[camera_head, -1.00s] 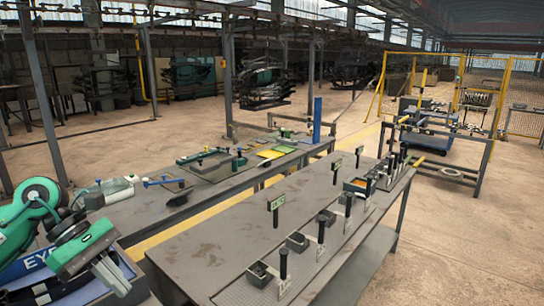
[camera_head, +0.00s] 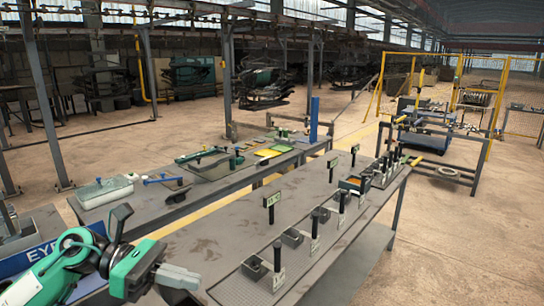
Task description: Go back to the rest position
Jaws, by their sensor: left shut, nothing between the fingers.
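My left gripper (camera_head: 178,278) is at the lower left, at the end of my green and black left arm. It is shut and empty. It is close to the near left corner of the long grey table (camera_head: 205,245), apart from the racks on it. My right gripper is not in view. Along the table's right side stand several black posts (camera_head: 277,256) with small dark bins (camera_head: 254,266) beside them. Small green signs (camera_head: 271,199) stand on the table as well.
A second bench (camera_head: 140,222) with tools and a clear tray (camera_head: 104,191) stands behind on the left. A blue bin marked EYE (camera_head: 38,258) is at the lower left. A blue post (camera_head: 314,118) rises at the far bench end. The floor (camera_head: 460,240) at right is clear.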

